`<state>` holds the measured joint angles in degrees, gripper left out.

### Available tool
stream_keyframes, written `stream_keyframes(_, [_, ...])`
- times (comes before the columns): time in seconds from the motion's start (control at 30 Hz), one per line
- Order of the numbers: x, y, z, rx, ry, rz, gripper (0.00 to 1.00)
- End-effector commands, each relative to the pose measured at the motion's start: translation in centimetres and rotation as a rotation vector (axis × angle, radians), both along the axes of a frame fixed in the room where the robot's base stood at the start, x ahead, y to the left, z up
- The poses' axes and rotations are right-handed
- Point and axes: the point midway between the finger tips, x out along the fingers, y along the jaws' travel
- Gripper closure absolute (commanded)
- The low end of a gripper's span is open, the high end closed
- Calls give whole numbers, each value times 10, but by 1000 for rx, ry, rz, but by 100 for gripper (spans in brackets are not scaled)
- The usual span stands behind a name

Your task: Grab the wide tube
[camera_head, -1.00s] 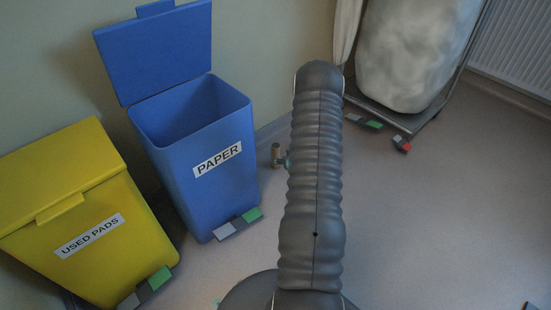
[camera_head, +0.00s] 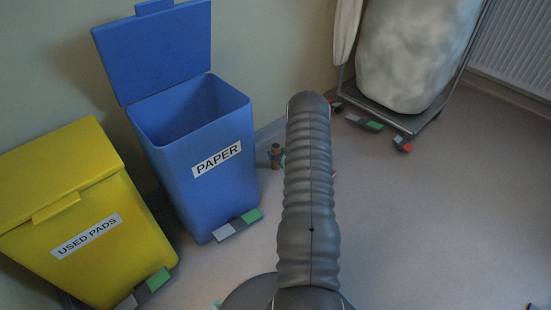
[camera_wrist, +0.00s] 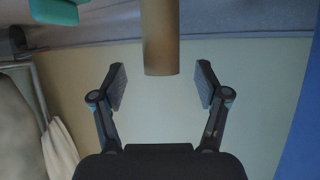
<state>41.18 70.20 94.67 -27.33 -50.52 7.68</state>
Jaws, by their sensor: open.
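A brown tube (camera_wrist: 160,38) hangs into the wrist view from the top edge, and its rounded end shows between the fingertips. My gripper (camera_wrist: 160,74) is open, with one finger on each side of the tube's end and a clear gap on both sides. The tube's other end is outside that view. In the head view my arm hides the gripper. A small brown piece (camera_head: 276,150) shows left of my arm near the blue bin; I cannot tell whether it is the same tube.
A blue PAPER bin (camera_head: 205,165) with its lid up and a yellow USED PADS bin (camera_head: 70,190) with its lid down stand at the left. A wheeled frame with a pale bag (camera_head: 410,55) stands at the back right. A teal item (camera_wrist: 55,12) shows in the wrist view.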

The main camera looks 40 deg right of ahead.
Motion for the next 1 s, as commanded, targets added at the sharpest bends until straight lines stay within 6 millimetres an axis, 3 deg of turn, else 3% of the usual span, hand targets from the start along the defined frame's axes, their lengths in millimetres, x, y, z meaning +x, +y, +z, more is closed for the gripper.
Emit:
stream_keyframes(0.3, [37,-10,-16,-2,1,1,26])
stream_keyframes(0.63, [43,-12,-18,-1,0,0,26])
stream_keyframes(0.67, [43,-12,-18,-1,0,0,28])
stream_keyframes(0.87, [42,-12,-18,-1,0,0,78])
stream_keyframes(1.0, [42,-12,-18,-1,0,0,80])
